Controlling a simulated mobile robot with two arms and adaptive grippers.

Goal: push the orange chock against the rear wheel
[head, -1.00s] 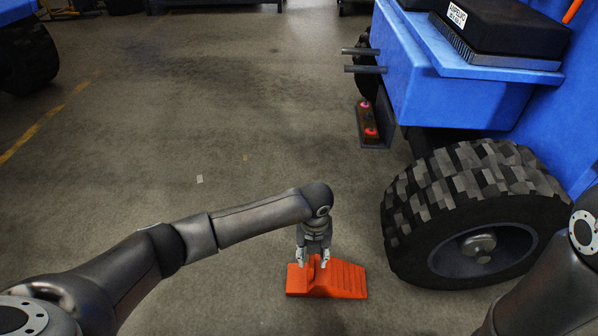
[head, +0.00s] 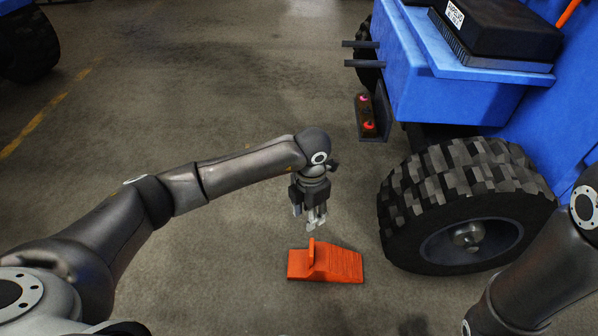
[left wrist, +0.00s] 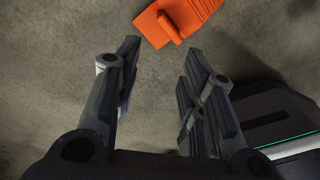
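The orange chock (head: 335,265) lies on the floor left of the rear wheel (head: 465,205), with a clear gap between them. Its ribbed slope is on the right and an upright handle stands at its left part. My left gripper (head: 314,222) is above the chock and slightly behind it, pointing down, apart from it and empty. In the left wrist view its fingers (left wrist: 158,85) are spread, and the chock (left wrist: 175,20) shows at the top edge, beyond the fingertips. My right arm enters at the right edge; its gripper is out of frame.
The blue vehicle (head: 455,95) stands on the right, with two bars (head: 362,54) and a red lamp unit (head: 368,115) at its end. Another dark wheel (head: 28,45) is at the upper left. The floor left of the chock is clear.

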